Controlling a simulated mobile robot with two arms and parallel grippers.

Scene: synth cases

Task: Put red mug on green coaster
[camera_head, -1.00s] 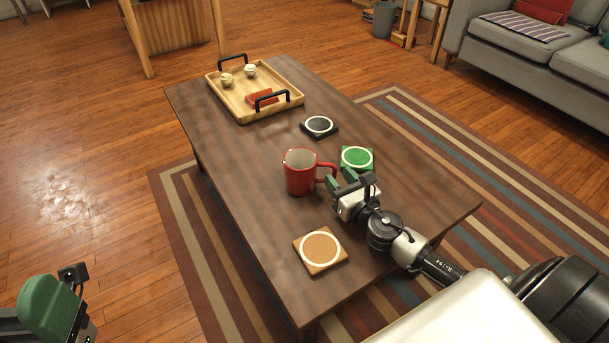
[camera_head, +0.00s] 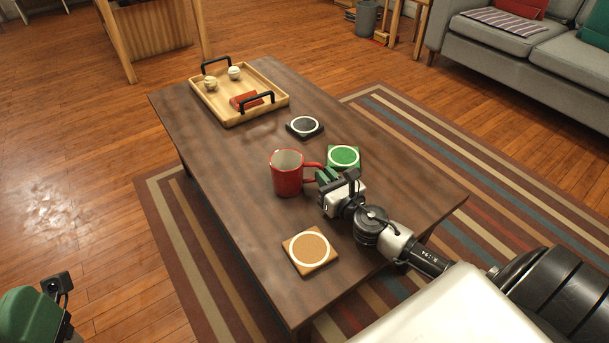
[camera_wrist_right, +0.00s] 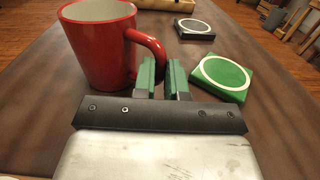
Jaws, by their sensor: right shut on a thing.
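The red mug (camera_head: 287,181) stands upright on the dark wooden table (camera_head: 225,195), its handle toward my right gripper. In the right wrist view the mug (camera_wrist_right: 103,55) is at the upper left. My right gripper (camera_head: 328,176) is shut on the mug's handle, its green fingers (camera_wrist_right: 162,78) on either side of the handle's lower part. The green coaster (camera_head: 344,157) with a white ring lies just beyond the gripper and is empty; it also shows right of the fingers in the wrist view (camera_wrist_right: 222,75). My left gripper (camera_head: 35,312) is partly in view at the bottom left, away from the table.
A black coaster (camera_head: 305,127) lies behind the mug, and a tan coaster (camera_head: 309,250) lies in front. A grey sofa (camera_head: 500,45) stands beyond the striped rug.

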